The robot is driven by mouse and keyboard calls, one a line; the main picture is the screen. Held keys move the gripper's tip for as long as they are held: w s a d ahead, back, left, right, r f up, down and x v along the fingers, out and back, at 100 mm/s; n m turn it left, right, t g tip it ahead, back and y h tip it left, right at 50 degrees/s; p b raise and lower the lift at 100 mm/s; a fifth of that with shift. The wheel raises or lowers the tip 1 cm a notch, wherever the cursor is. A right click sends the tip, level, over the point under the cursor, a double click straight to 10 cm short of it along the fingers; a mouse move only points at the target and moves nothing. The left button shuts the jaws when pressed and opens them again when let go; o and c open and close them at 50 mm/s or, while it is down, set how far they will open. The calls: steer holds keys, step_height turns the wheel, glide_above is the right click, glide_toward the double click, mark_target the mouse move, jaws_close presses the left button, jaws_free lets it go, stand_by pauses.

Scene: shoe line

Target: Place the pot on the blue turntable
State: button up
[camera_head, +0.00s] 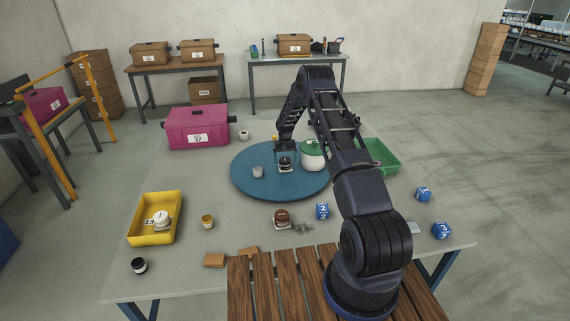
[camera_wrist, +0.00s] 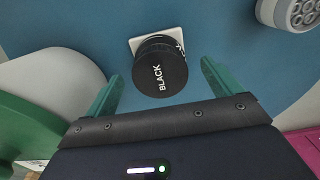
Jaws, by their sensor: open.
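A small pot with a black lid marked BLACK (camera_head: 285,162) stands on a white square on the blue turntable (camera_head: 240,177). The pot also shows in the wrist view (camera_wrist: 160,70), upright on its white square (camera_wrist: 137,44). My gripper (camera_head: 285,153) is directly over this pot. In the wrist view my gripper's green fingers (camera_wrist: 162,72) are open, one to each side of the pot, with gaps between. A grey holed cylinder (camera_head: 258,172) stands to the left.
A brown-lidded pot (camera_head: 281,216) and a blue numbered cube (camera_head: 322,211) stand in front of the turntable. A yellow tray (camera_head: 135,231) holding a white-lidded pot is front left; a magenta box (camera_head: 187,140) is back left. A green bin (camera_head: 388,170) is right, partly behind my arm.

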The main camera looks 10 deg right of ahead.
step_height(320, 180, up, 9)
step_height(320, 180, up, 22)
steer(key=t, duration=0.1)
glide_above(285, 159)
steer(key=s+d, duration=0.2)
steer(key=s, duration=0.7)
steer(key=s+d+r+t, duration=0.1)
steer(key=s+d+r, duration=0.1)
steer(key=s+r, duration=1.35)
steer(key=s+d+r+t, duration=0.1)
steer(key=s+r, duration=0.3)
steer(key=s, duration=0.5)
steer(key=s+r, duration=0.4)
steer(key=s, duration=0.5)
steer(key=s+d+f+t, duration=0.1)
steer(key=s+f, duration=0.2)
steer(key=s, duration=1.8)
steer(key=shift+t, duration=0.3)
steer(key=shift+o, duration=0.2)
steer(key=shift+f, duration=0.1)
